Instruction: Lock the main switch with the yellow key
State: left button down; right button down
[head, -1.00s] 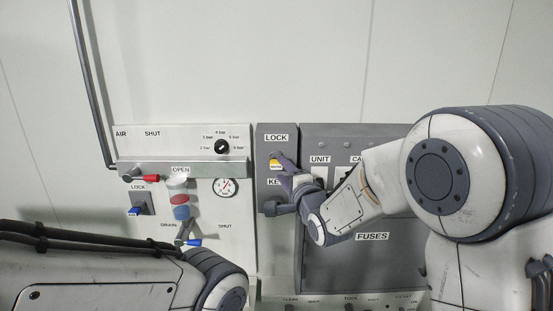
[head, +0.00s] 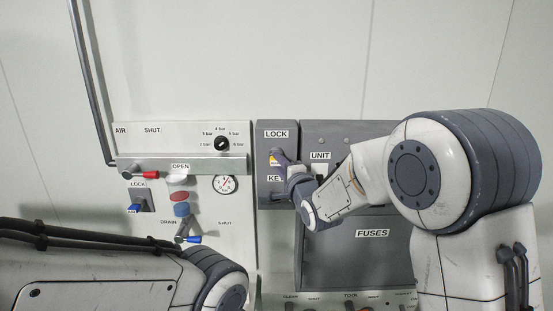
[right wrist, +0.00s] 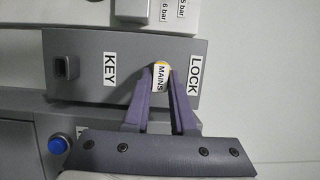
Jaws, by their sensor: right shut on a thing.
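The yellow key (right wrist: 168,68) shows as a rounded yellow head with a white MAINS tag, on the grey switch panel between the LOCK and KEY labels. Only a small yellow patch of it shows in the head view (head: 272,155). My right gripper (right wrist: 161,73) is shut on the key's head, one purple finger on each side. In the head view my right gripper (head: 277,157) is at the panel just below the LOCK label (head: 276,134). The key's shaft is hidden, so I cannot tell how deep it sits. My left gripper is out of view.
A dark square socket (right wrist: 65,67) juts out beside the KEY label. The fuse cover (head: 350,262) is right of and below the switch panel. The air panel (head: 225,205) with red and blue handles and a gauge is at left.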

jog(key=m+b, duration=0.1)
jog(key=b, duration=0.1)
jog(key=m+t+b, duration=0.1)
jog(key=m+b, duration=0.2)
jog(key=b, duration=0.1)
jog(key=shift+f+m+b, duration=0.25)
jog(key=shift+m+b, duration=0.05)
jog(key=shift+b, duration=0.05)
dwell(0.5)
jog(key=shift+t, duration=0.3)
jog(key=m+b, duration=0.2)
jog(key=b, duration=0.1)
jog(key=m+t+h+b, duration=0.1)
jog(key=m+b, duration=0.2)
jog(key=b, duration=0.1)
jog(key=shift+a+f+t, duration=0.1)
jog(key=shift+f+t, duration=0.05)
jog(key=shift+t, duration=0.15)
dwell(0.6)
dwell(0.3)
